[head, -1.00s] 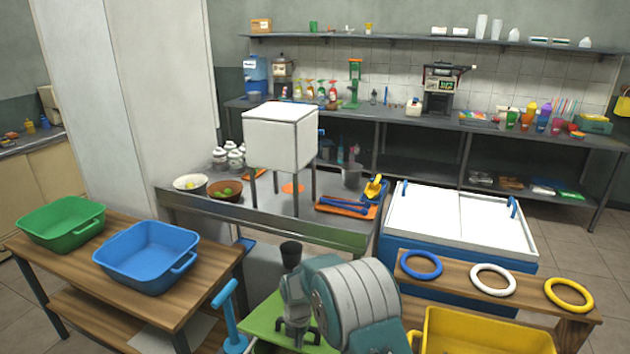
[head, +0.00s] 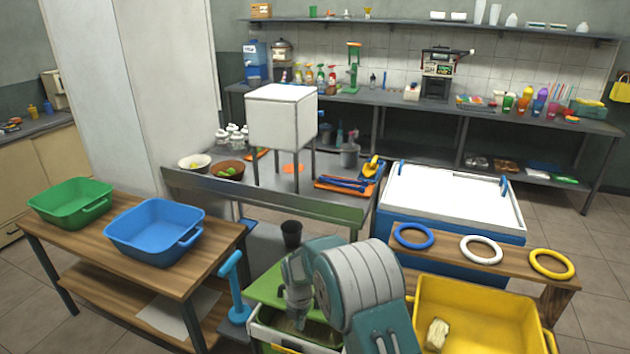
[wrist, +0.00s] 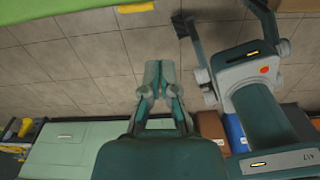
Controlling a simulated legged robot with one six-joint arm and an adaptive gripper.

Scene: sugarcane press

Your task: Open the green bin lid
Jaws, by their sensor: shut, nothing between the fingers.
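The green lid (head: 266,287) is on a bin (head: 262,331) at the lower middle of the head view. The lid looks tilted up at the back. The bin's pale rim and part of its opening show in front of it. My gripper (head: 298,318) hangs over the opening, close to the lid; I cannot tell if they touch. My arm hides the bin's right side. In the wrist view, my gripper (wrist: 160,92) has its fingers together with nothing between them. A green surface (wrist: 65,15) at the top left there may be the lid.
A blue-handled post (head: 231,285) stands left of the bin. A wooden table with a green tub (head: 72,203) and a blue tub (head: 155,230) is further left. A yellow crate (head: 478,308) stands right, before a ring bench (head: 400,260). The steel table (head: 270,205) is behind.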

